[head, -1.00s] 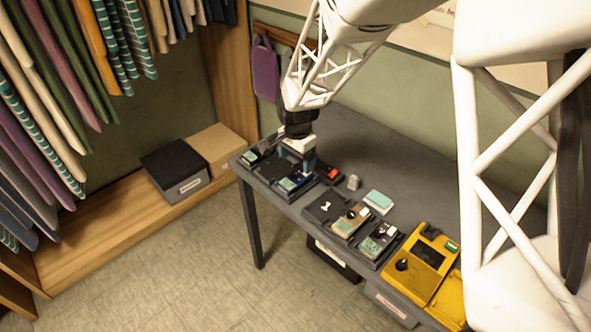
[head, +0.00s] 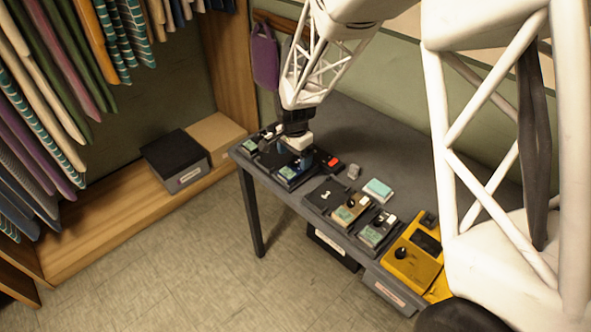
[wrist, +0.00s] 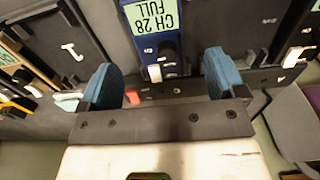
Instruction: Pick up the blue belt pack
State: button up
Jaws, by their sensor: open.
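The blue belt pack (head: 287,177) lies in the row on the grey table, below my gripper, which partly covers it. In the wrist view the blue belt pack (wrist: 151,40) has a pale green label reading "CH 28 FULL". In the head view my gripper (head: 298,155) hangs over the left part of the table. I cannot tell whether it touches the pack.
A dark tray with a white mark (wrist: 72,50) is beside the pack. A tan pack (head: 348,212), another pack (head: 375,233) and a yellow unit (head: 410,258) stand farther right. The table's back is clear.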

aim_at(295, 164)
jog(key=shift+d+f, duration=0.1)
jog(key=shift+f, duration=2.45)
jog(key=c, duration=1.2)
jog(key=shift+r, duration=0.1)
jog(key=shift+r, duration=0.7)
notch_tip(295, 164, up, 2)
jog(key=shift+r, duration=0.1)
jog(key=s+d, duration=0.1)
jog(key=s, duration=0.4)
jog(key=s+d, duration=0.2)
jog(key=s, duration=0.3)
jog(key=s+d+r, duration=0.1)
jog(key=s, duration=0.4)
jog(key=shift+s+d+r, duration=0.1)
jog(key=shift+s+d, duration=0.05)
